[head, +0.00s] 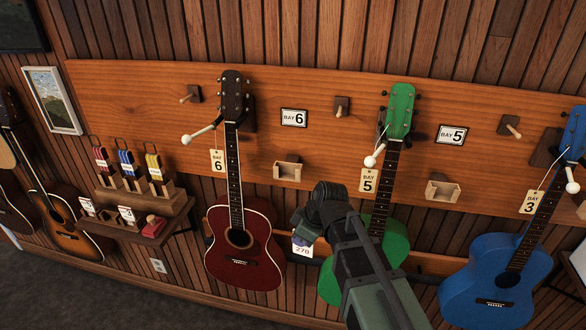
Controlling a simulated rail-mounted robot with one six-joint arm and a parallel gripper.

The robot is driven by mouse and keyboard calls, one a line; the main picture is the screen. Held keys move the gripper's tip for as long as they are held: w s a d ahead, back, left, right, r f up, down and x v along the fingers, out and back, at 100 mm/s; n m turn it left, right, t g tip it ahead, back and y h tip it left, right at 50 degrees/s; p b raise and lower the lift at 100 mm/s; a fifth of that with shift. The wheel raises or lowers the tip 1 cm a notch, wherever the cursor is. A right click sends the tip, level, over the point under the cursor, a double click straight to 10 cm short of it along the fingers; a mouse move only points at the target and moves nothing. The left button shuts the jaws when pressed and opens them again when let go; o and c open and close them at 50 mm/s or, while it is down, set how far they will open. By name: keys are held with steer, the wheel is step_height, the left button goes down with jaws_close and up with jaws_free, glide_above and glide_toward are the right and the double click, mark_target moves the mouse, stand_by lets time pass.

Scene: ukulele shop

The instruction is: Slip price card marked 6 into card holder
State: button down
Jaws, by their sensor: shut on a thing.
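My gripper (301,234) is shut on a small white price card (302,250), which hangs below the fingertips between the red and green guitars. The card's print looks like 270; I cannot make out a 6 on it. A wooden card holder (288,172) is on the orange board below the BAY 6 plate (294,118), up and to the left of my gripper and apart from it. A second wooden holder (443,191) is below the BAY 5 plate (452,134). The fingertips are small and partly hidden by the wrist.
A red guitar (240,245) with a BAY 6 tag hangs left of my gripper. A green guitar (399,120) hangs behind my arm, and a blue one (500,285) hangs at right. Pegs protrude from the board. A small shelf (100,226) at left holds straps and white cards.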

steer(key=w+a+r+p, duration=0.2)
steer(key=w+r+p, duration=0.6)
steer(key=r, duration=0.1)
steer(key=w+a+r+p, duration=0.2)
steer(key=w+r+p, duration=0.5)
steer(key=r+p, duration=0.15)
steer(key=shift+n+g, duration=0.4)
steer(key=shift+n, duration=0.5)
steer(key=w+f+b, duration=0.1)
steer(key=b, duration=0.1)
steer(key=w+f+b, duration=0.3)
steer(key=f+b, duration=0.1)
steer(key=shift+w+a+f, duration=0.25)
steer(key=shift+a, duration=0.15)
steer(key=shift+r, duration=0.25)
steer(key=shift+f, duration=0.2)
steer(key=c, duration=1.3)
jaws_free()
steer(key=shift+s, duration=0.15)
steer(key=shift+o, duration=0.2)
steer(key=shift+r, duration=0.1)
